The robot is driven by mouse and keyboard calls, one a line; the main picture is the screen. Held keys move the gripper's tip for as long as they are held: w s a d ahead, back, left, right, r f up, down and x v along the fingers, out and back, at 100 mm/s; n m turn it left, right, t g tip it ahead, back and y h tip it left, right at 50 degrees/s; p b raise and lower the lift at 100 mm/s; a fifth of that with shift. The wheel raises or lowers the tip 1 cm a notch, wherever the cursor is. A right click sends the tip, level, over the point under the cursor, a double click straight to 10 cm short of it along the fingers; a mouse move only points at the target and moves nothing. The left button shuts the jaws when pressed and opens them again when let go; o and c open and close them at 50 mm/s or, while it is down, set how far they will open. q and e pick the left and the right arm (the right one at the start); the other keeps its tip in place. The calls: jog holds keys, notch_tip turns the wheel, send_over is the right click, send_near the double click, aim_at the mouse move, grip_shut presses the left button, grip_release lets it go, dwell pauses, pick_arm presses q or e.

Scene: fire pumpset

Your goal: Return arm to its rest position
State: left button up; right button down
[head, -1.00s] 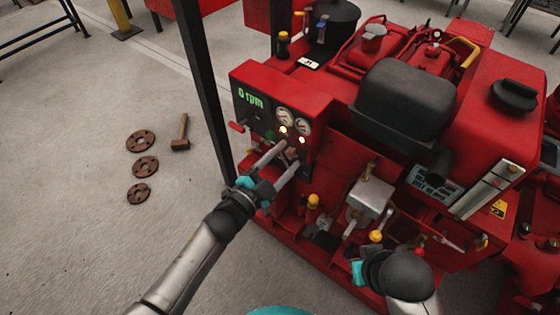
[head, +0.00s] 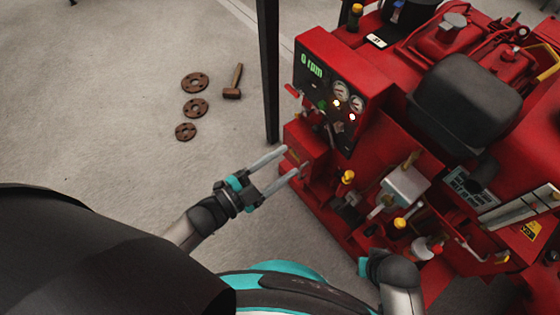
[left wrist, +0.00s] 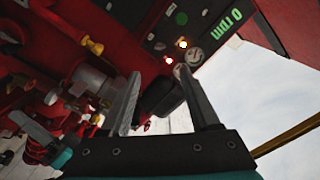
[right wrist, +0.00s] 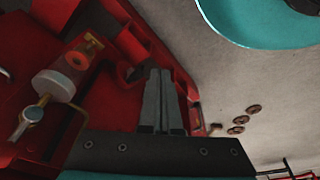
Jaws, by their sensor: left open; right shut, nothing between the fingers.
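My left gripper (head: 282,168) is open and empty, in front of and below the control panel (head: 338,95) of the red fire pumpset (head: 385,150), apart from it. Its two spread fingers (left wrist: 165,95) show in the left wrist view, with the panel, gauges and lit lamps beyond. The panel reads "0 rpm". My right gripper shows in the right wrist view (right wrist: 161,75) with its fingers together and nothing between them. In the head view the right arm (head: 392,268) is low at the pumpset's near side; its fingers are hidden there.
Several rusty discs, one of them the middle disc (head: 195,108), and a hammer (head: 233,82) lie on the concrete floor. A dark post (head: 269,70) stands left of the panel. The floor (head: 120,130) on the left is clear. Valves and yellow knobs (head: 348,177) project from the pumpset.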

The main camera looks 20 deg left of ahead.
pick_arm(q)
jog(key=shift+s+a, duration=0.15)
jog(key=shift+s, duration=0.05)
pick_arm(e)
jog(key=shift+f, duration=0.1)
dwell(0.4)
pick_arm(q)
jog(key=s+a+f+n+g+y+p, duration=0.2)
jog(key=a+f+n+y, duration=0.25)
jog(key=f, duration=0.35)
jog(key=s+a+f+n+g+y+p, duration=0.25)
jog(key=a+f+n+y, duration=0.2)
jog(key=f, duration=0.25)
jog(key=s+a+f+n+g+y+p, duration=0.1)
jog(key=s+f+g, duration=0.3)
jog(key=s, duration=0.5)
jog(key=s+a+f+n+g+y+p, duration=0.1)
jog(key=s+a+f+n+g, duration=0.3)
jog(key=s, duration=0.5)
jog(key=shift+s+f+p, duration=0.2)
jog(key=shift+f+p, duration=0.15)
jog(key=shift+p, duration=0.45)
pick_arm(e)
jog(key=s+d+f, duration=0.7)
jog(key=s+f, duration=0.1)
jog(key=s, duration=0.3)
jog(key=shift+d+f+h, duration=0.2)
jog(key=shift+d+h, duration=0.05)
jog(key=shift+h, duration=0.15)
